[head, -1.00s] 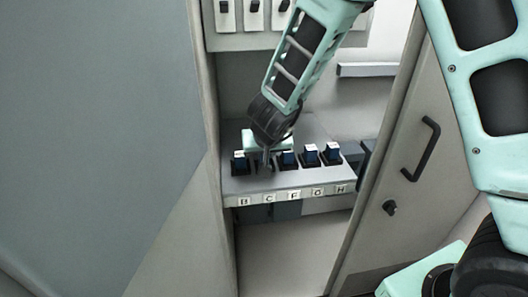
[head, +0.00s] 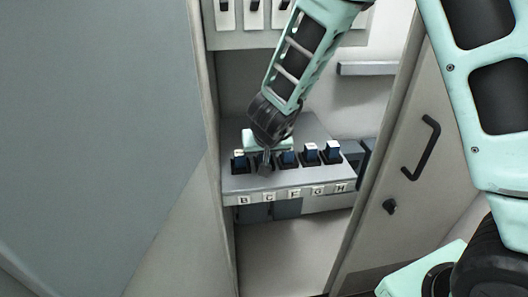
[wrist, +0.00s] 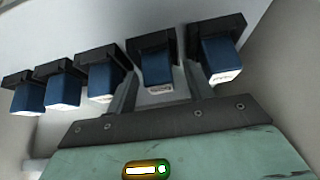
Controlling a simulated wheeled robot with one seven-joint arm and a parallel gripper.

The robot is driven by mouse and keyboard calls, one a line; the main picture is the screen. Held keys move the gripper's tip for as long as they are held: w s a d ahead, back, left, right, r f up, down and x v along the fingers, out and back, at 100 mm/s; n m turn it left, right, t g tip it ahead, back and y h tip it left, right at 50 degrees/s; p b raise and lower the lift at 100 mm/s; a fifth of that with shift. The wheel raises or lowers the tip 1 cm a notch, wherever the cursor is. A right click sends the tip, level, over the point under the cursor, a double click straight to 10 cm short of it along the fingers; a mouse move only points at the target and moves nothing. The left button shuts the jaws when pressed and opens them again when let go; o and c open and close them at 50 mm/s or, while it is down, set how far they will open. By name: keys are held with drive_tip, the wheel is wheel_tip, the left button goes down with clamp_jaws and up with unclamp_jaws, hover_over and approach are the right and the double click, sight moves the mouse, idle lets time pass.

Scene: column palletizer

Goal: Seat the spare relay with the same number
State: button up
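Several blue relays with pale end labels sit in black sockets in a row on the grey shelf (head: 300,180). In the head view they include the far-left relay (head: 240,160), the middle relay (head: 288,159) and the far-right relay (head: 332,152). The numbers on them are too small to read. My gripper (head: 264,165) is down at the second position from the left and hides most of it. In the wrist view, my gripper's (wrist: 160,88) fingers are apart, one on each side of one relay (wrist: 157,70). Narrow gaps seem to show; contact is unclear. That relay is in its socket.
Letter tags B, C, F, G, H (head: 293,194) line the shelf's front edge. A panel with white switches (head: 253,15) is above. A cabinet door with a black handle (head: 424,148) stands at right, and a large grey panel (head: 100,100) at left.

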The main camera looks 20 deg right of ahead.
drive_tip(key=p+v, duration=0.9)
drive_tip(key=v, duration=0.8)
drive_tip(key=shift+s+r, duration=0.15)
drive_tip(key=shift+r, duration=0.05)
drive_tip(key=s+d+r+n+g+y, duration=0.1)
drive_tip(key=s+d+g, duration=0.1)
drive_tip(key=s+d, duration=0.35)
drive_tip(key=s+d+n+g, duration=0.1)
drive_tip(key=s+d+g, duration=0.15)
drive_tip(key=d, duration=0.55)
drive_tip(key=s+a+r+n+g, duration=0.2)
drive_tip(key=s+a+n, duration=0.5)
drive_tip(key=s+a, duration=0.7)
drive_tip(key=a, duration=0.4)
drive_tip(key=shift+r+n+y, duration=0.3)
drive_tip(key=shift+n+y, duration=0.1)
drive_tip(key=shift+w, duration=0.1)
